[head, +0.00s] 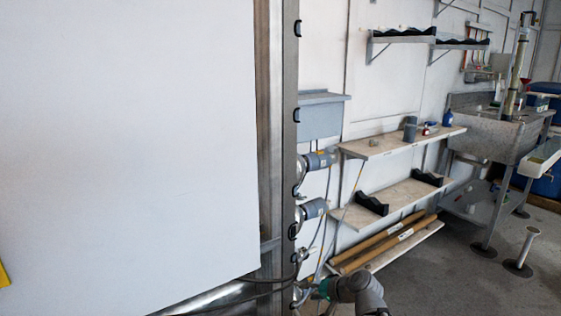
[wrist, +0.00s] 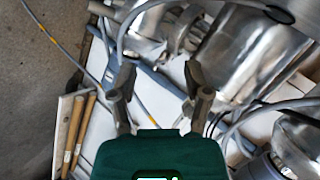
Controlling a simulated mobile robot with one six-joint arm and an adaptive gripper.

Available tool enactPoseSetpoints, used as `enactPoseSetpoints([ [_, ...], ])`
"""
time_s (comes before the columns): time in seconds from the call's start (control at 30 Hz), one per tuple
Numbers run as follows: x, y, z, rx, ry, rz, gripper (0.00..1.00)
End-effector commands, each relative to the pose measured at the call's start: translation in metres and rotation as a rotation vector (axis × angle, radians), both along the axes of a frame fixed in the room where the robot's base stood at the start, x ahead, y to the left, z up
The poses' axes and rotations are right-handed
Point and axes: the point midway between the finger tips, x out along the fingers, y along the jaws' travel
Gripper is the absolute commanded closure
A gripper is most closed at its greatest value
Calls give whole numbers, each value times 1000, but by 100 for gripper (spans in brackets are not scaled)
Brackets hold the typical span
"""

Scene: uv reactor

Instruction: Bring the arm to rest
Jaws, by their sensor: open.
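My gripper (wrist: 158,98) shows in the wrist view with its two dark fingers spread apart. Nothing is between the fingers. Behind them lie grey cables, a white surface and shiny metal vessels (wrist: 255,50), and I cannot tell how far off these are. In the head view, part of my arm (head: 355,290) shows at the bottom edge, low in front of the shelves. The fingers cannot be made out in the head view.
A large white panel (head: 125,140) fills the left of the head view beside a metal post (head: 272,130). Grey-blue valves (head: 312,209) and hanging cables are close to my arm. Wall shelves (head: 400,143) and a steel sink (head: 495,130) stand beyond.

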Motion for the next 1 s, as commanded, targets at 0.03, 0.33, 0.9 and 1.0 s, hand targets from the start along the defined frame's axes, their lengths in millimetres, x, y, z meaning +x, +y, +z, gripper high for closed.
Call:
enactPoseSetpoints([
  [0.03, -7, -1, 2, -54, 24, 28, 37],
  [0.33, -51, -25, -14, -410, 206, 179, 37],
  [0.9, -101, -79, -5, -812, 454, 271, 37],
  [1.0, -105, -84, 2, -843, 476, 275, 37],
])
